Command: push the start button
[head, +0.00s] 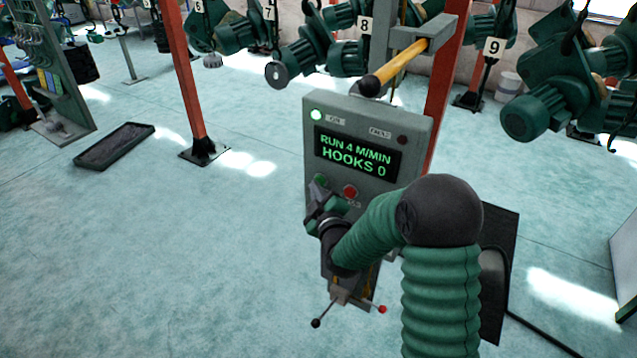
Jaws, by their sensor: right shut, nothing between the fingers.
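A grey control box (377,118) stands in the middle of the head view. Its display (357,154) reads "RUN 4 M/MIN HOOKS 0" in green letters. A lamp (316,115) at its upper left is lit bright green; the lamp (402,140) at upper right is dark red. The green button (320,181) is at the lower left of the panel, with a red button (350,191) to its right. My right gripper (317,197) is shut and empty, just below the green button and partly over it. I cannot tell whether it touches. My left gripper is out of view.
A yellow lever (404,63) with a black knob sticks out above the box. Floor at left is clear around a dark tray (115,146).

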